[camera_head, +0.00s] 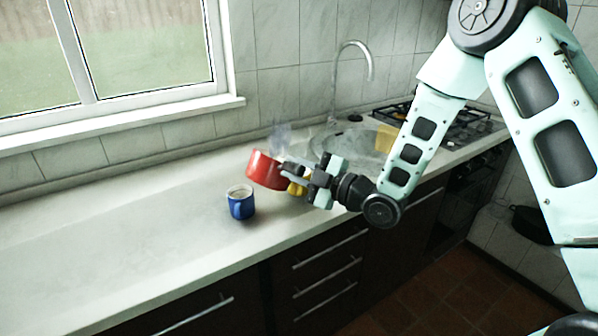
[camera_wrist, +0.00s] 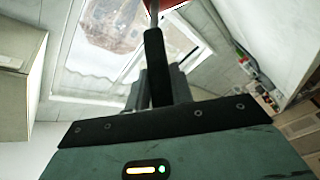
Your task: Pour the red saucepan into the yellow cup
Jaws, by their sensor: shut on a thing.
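The red saucepan (camera_head: 264,170) is held above the counter, slightly tilted, at the end of my gripper (camera_head: 289,172). My gripper is shut on its handle. In the wrist view, a red edge of the saucepan (camera_wrist: 166,4) shows at the top, beyond my gripper (camera_wrist: 152,38). A blue mug (camera_head: 241,206) stands upright on the counter, below and left of the saucepan, apart from it. A small yellow thing (camera_head: 296,188) shows just below my gripper, partly hidden; I cannot tell whether it is the yellow cup. The saucepan's contents are hidden.
A sink (camera_head: 350,140) with a tall tap (camera_head: 340,75) is behind my gripper. A yellow thing (camera_head: 385,138) stands by the sink, partly hidden by my arm. A clear bluish thing (camera_head: 281,136) is behind the saucepan. The counter (camera_head: 120,235) is free to the left.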

